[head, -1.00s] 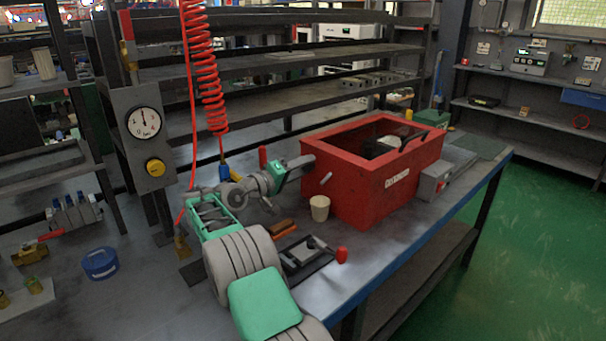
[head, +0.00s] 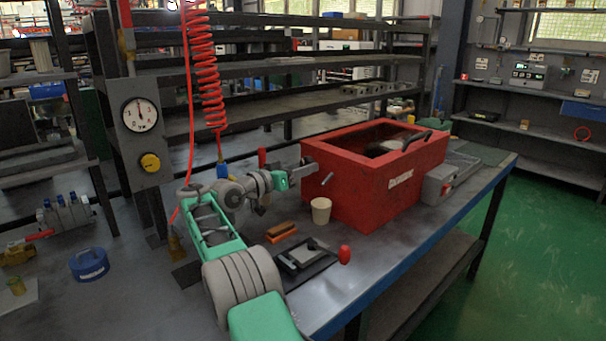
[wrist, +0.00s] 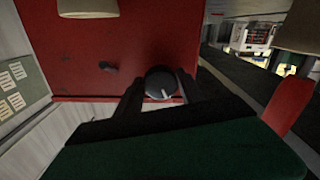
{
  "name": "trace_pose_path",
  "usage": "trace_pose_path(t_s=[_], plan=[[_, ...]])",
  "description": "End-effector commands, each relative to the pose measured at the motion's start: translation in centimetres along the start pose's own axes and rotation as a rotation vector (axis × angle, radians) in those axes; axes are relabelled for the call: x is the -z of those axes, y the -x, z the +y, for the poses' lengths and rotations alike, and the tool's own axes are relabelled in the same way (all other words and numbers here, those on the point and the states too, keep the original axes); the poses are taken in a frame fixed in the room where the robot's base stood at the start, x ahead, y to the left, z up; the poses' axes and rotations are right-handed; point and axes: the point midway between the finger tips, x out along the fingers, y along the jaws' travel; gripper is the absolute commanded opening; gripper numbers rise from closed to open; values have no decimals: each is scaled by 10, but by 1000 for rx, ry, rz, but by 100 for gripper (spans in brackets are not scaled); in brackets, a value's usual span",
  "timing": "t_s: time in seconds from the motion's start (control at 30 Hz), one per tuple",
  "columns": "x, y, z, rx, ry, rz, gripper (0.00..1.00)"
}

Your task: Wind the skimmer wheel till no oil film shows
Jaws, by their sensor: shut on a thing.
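The skimmer wheel shows in the wrist view as a small round dark knob (wrist: 161,82) with a white mark on its face, in front of the red tank wall (wrist: 180,35). My gripper (wrist: 159,90) is shut on it, one dark finger on either side. In the head view, my gripper (head: 304,164) reaches the near left end of the red open-topped tank (head: 373,185) and hides the wheel. A pale rounded part and a dark bar show at the tank's opening. The liquid inside is mostly hidden by the wall, and I cannot tell whether oil film shows.
A beige cup (head: 321,211) stands close by the tank's front. A small lever (head: 327,179) sticks out of the tank wall. A brown-topped brush (head: 281,230), a black tray (head: 300,262) and a red-capped object (head: 344,254) lie near my arm. A red coiled hose (head: 207,80) hangs behind.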

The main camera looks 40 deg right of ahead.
Motion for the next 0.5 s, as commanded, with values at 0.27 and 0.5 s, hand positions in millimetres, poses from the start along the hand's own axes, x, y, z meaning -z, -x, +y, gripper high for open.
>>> trace_pose_path(t_s=[0.27, 0.5], plan=[[-2, 0, -1, 0, -73, -2, 5], [-1, 0, 0, -1, -84, -2, 5]])
